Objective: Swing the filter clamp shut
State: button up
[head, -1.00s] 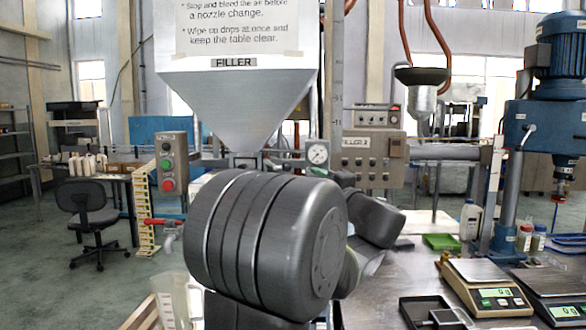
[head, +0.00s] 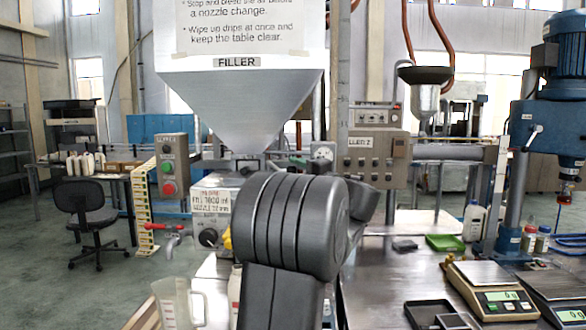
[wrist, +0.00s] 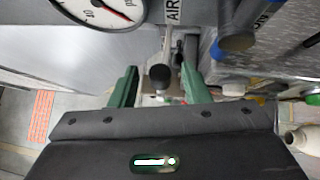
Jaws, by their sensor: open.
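My gripper (wrist: 159,72) shows in the wrist view with its two green fingers apart. A dark round knob (wrist: 160,78) appears between the fingertips, with a short pale metal piece behind it. It may be the handle of the filter clamp, but I cannot tell for sure. The fingers do not appear closed on it. In the head view my own arm covers the gripper and the area in front of the filler (head: 240,105), so the clamp cannot be made out there.
A pressure gauge (wrist: 98,12) is close above the left finger in the wrist view. A red-handled tap (head: 165,228) and a clear jug (head: 176,303) are left of my arm. Scales (head: 490,290) and a green tray (head: 445,243) are on the table at right.

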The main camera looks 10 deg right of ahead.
jog(key=shift+x, duration=1.1)
grip_shut()
